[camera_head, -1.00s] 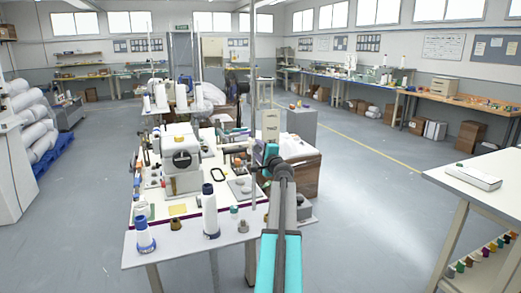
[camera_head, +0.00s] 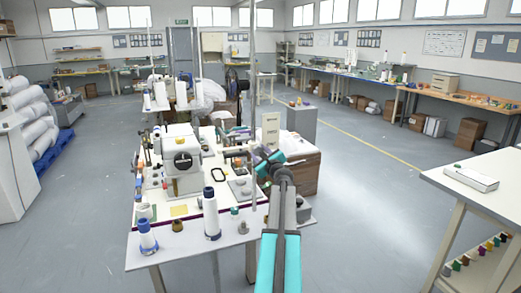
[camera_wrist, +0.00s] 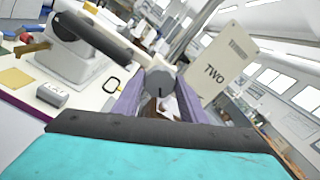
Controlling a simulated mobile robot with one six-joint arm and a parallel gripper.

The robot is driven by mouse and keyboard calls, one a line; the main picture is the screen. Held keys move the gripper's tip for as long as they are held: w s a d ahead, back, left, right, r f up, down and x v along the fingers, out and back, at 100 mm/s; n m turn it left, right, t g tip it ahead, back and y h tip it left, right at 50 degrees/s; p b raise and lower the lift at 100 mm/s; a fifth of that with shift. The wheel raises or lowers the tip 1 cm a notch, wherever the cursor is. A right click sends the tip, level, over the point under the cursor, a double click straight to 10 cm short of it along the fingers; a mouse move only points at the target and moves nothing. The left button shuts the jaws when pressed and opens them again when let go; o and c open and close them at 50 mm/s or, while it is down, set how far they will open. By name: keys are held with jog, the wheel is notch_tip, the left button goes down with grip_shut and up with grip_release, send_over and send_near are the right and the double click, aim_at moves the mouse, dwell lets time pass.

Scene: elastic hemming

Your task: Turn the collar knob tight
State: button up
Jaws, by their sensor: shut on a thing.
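The collar knob (camera_wrist: 160,82) is a round grey knob with a dark line on its face, in the middle of the wrist view. My gripper (camera_wrist: 158,90) is shut on it, with one purple finger on each side. The wrist view is tilted, so the bench slopes in it. In the head view my gripper (camera_head: 258,158) is at the right side of the sewing bench (camera_head: 190,245), and the knob is too small to make out there. What lies behind the knob is mostly hidden by it and the fingers.
A card marked TWO (camera_wrist: 222,60) stands close to the right of my gripper. A white sewing machine (camera_head: 182,160) and thread cones (camera_head: 211,215) stand on the bench to the left. Open floor (camera_head: 370,225) lies to the right.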

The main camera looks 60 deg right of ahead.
jog(key=shift+s+f+m+p, duration=0.15)
jog(key=shift+m+p, duration=0.35)
jog(key=shift+m, duration=0.5)
jog(key=o, duration=1.1)
jog(key=shift+c, duration=0.2)
jog(key=shift+a, duration=0.1)
jog(key=b+v, duration=0.3)
jog(key=v, duration=1)
jog(key=shift+s+a, duration=0.2)
jog(key=shift+s, duration=0.05)
